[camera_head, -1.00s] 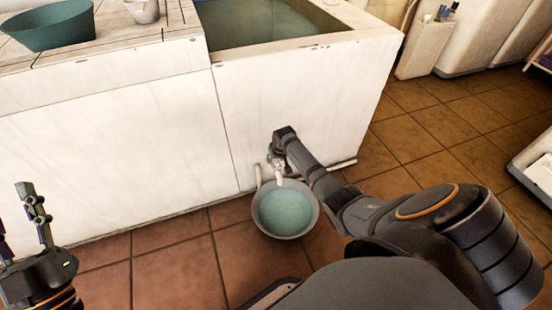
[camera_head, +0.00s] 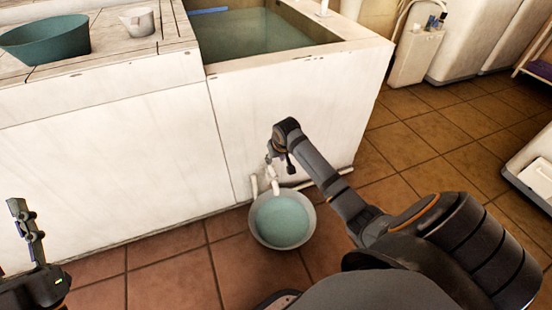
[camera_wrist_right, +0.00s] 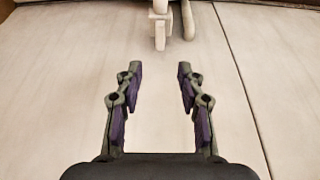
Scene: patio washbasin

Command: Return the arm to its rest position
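My right gripper (camera_head: 279,153) is near the front wall of the washbasin (camera_head: 290,95), just above the white tap (camera_head: 275,186). In the right wrist view the gripper (camera_wrist_right: 156,70) is open, with nothing between its fingers. The tap (camera_wrist_right: 160,28) stands beyond the fingertips, apart from them. Below the tap, a grey bucket (camera_head: 257,235) on the floor holds greenish water. My left gripper (camera_head: 20,225) is at the lower left, partly cut off by the picture edge; one finger shows clearly.
A green tub (camera_head: 47,40) and a small white pot (camera_head: 138,21) stand on the tiled counter (camera_head: 105,50). The basin holds water. Brown floor tiles (camera_head: 430,140) are clear to the right. A white-topped box (camera_head: 535,175) is at the right edge.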

